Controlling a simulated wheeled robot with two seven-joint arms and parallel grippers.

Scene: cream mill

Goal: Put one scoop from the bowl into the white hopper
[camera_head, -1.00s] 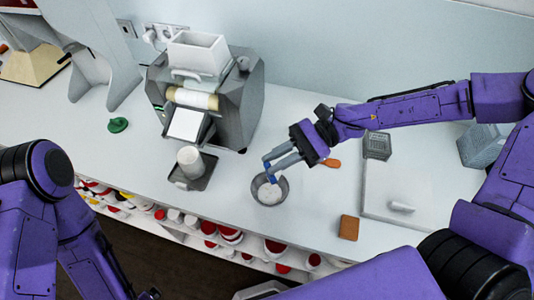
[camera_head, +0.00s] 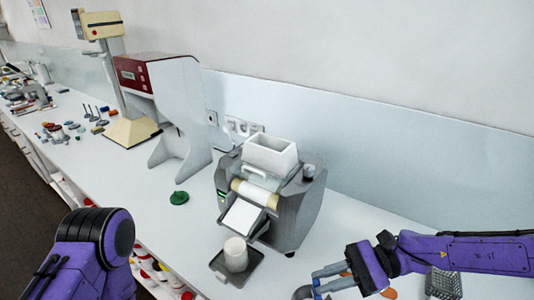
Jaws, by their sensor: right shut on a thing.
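The white hopper (camera_head: 270,154) sits on top of the grey mill, left of my right gripper and farther back, with its open top facing up. My right gripper (camera_head: 319,283) is at the bottom edge of the view, low over the counter. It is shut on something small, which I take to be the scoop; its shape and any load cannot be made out. A grey rim of the bowl (camera_head: 302,293) shows just beside the fingertips, and the rest of the bowl is cut off by the frame. My left arm shows at lower left, but its gripper is out of view.
The grey mill (camera_head: 299,212) has a white cup (camera_head: 236,254) on a dark tray (camera_head: 217,263) in front. A green object (camera_head: 179,197) and a tall grey and red machine (camera_head: 172,105) stand to its left. An orange item (camera_head: 388,293) and a grater (camera_head: 443,284) are at right.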

